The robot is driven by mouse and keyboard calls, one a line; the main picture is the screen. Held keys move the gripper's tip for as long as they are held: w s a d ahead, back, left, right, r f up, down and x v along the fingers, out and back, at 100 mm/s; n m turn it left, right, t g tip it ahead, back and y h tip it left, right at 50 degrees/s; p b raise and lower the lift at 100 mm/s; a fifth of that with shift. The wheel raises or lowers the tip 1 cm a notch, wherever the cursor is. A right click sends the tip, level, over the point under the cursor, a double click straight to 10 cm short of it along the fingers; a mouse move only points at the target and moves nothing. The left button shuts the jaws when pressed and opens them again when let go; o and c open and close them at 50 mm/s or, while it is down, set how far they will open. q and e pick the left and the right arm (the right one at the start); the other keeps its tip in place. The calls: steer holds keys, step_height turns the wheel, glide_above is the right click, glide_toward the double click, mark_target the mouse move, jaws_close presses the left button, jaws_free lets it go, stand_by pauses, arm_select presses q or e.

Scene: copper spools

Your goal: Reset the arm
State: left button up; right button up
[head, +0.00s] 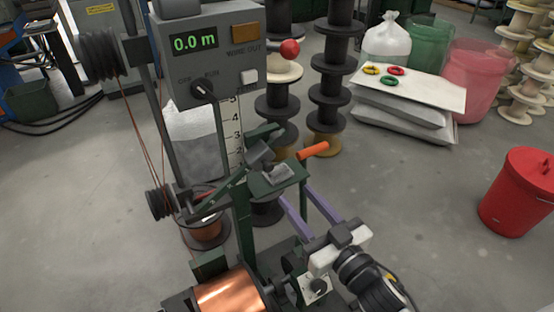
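The winding machine stands in the middle of the head view. Its grey control box (212,62) has a display reading 0.0 m, a knob marked OFF and RUN, an orange button (245,40) and a white button. A red ball knob (289,49) is to its right. A copper-wound spool (232,296) sits low on the machine. A lever with an orange handle (313,150) is on the green stand. My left gripper is out of view.
Dark pulleys (101,54) and another copper spool (205,232) are at the left. Stacked black spools (330,88) stand behind. Pale sacks (402,120) carry a white board with coloured rings. A red bin (518,192) stands at the right, with clear floor before it.

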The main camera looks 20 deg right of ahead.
steer(key=s+a+f+g+p, duration=0.1)
steer(key=s+a+f+g, duration=0.25)
steer(key=s+f, duration=0.5)
steer(key=s+a+f+g, duration=0.2)
steer(key=s+f+g, duration=0.3)
steer(key=s+f, duration=0.35)
arm_select(q)
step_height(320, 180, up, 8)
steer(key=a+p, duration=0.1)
steer(key=p, duration=1)
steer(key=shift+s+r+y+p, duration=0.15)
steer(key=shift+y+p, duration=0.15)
steer(key=shift+p, duration=0.1)
arm_select(e)
step_height(320, 180, up, 8)
steer(key=d, duration=0.1)
steer(key=shift+d+f+h, duration=0.25)
steer(key=shift+d+h, duration=0.05)
steer(key=shift+h, duration=0.1)
steer(key=shift+f+g, duration=0.1)
steer(key=shift+g, duration=0.15)
